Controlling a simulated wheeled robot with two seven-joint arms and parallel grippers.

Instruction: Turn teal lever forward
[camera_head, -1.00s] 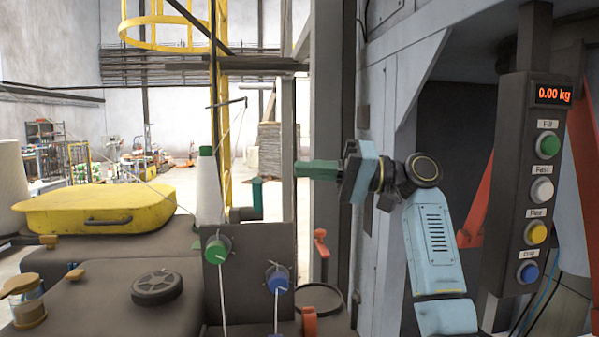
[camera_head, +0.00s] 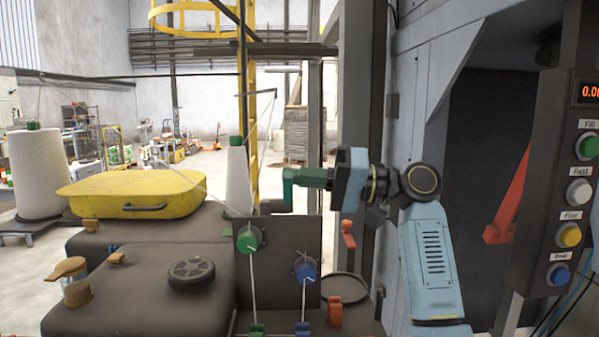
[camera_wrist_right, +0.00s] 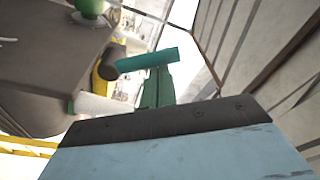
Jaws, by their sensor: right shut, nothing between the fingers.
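The teal lever (camera_head: 288,192) stands behind the dark panel with the knobs. Its rounded teal handle shows in the right wrist view (camera_wrist_right: 146,59), just beyond my fingertips. My right gripper (camera_head: 302,175) has green fingers, is shut and empty, and points left at the lever's upper part. In the head view the fingers overlap the lever; I cannot tell whether they touch it. In the right wrist view the fingers (camera_wrist_right: 157,90) reach up to the handle's underside. My left gripper is not in view.
The dark panel carries a green knob (camera_head: 248,239) and a blue knob (camera_head: 304,268). A red lever (camera_head: 348,235) sits below my right wrist. A button box (camera_head: 567,200) hangs at the right. White thread cones and a yellow cover (camera_head: 135,190) are at the left.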

